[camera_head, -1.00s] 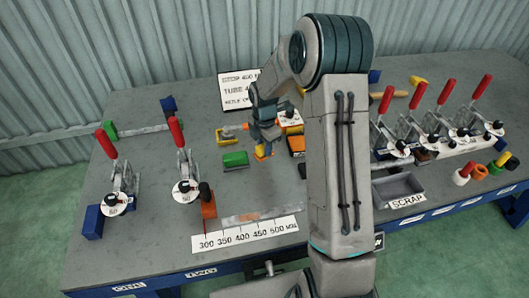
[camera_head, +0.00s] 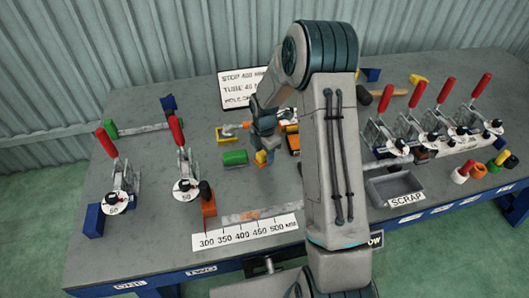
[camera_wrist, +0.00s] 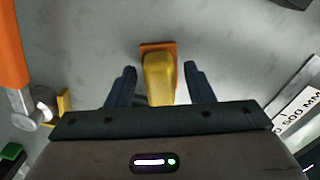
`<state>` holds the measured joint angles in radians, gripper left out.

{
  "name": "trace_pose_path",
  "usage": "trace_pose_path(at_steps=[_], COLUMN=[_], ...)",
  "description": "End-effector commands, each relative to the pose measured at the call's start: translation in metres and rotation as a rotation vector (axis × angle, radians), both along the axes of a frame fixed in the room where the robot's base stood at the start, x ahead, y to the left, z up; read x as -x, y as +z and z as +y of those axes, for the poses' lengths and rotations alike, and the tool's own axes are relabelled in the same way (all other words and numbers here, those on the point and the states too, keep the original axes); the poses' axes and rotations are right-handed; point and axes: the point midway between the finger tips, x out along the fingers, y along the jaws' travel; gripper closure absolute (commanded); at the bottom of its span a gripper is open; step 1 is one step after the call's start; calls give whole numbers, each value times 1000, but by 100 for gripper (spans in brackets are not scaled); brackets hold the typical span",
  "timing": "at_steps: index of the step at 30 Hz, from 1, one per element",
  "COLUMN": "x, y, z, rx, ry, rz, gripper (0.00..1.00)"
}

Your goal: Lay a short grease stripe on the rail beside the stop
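My gripper (camera_wrist: 160,83) is open in the wrist view. Its dark fingers stand on both sides of a yellow block-like piece (camera_wrist: 159,78) with an orange base, with a gap on each side. The head view shows the piece (camera_head: 261,157) under my gripper (camera_head: 264,148); whether it is a grease applicator I cannot tell. A grey rail-like strip (camera_head: 282,210) with an orange-brown patch lies behind the white millimetre scale (camera_head: 245,234). An orange block (camera_head: 208,205), perhaps the stop, stands at its left end.
An orange tool (camera_wrist: 12,60) by a yellow holder lies left of my gripper. A green block (camera_head: 235,158) is nearby. Red-handled clamps (camera_head: 182,170) stand left and right. A grey scrap tray (camera_head: 395,186) is at right. My arm hides part of the bench.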

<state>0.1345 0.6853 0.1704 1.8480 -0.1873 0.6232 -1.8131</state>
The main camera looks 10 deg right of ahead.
Motion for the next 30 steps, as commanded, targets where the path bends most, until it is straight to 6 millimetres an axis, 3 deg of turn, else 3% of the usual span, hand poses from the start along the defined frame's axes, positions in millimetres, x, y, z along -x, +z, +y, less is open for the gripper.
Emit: trace_pose_path(at_steps=[7, 18, 26, 30], x=[-1, -1, 1, 14], y=[17, 94, 122, 141], z=[0, 0, 0, 1], rx=[-1, 0, 1, 12], ry=[-1, 0, -6, -100], rz=[-4, -4, -3, -17], gripper=[52, 52, 52, 52])
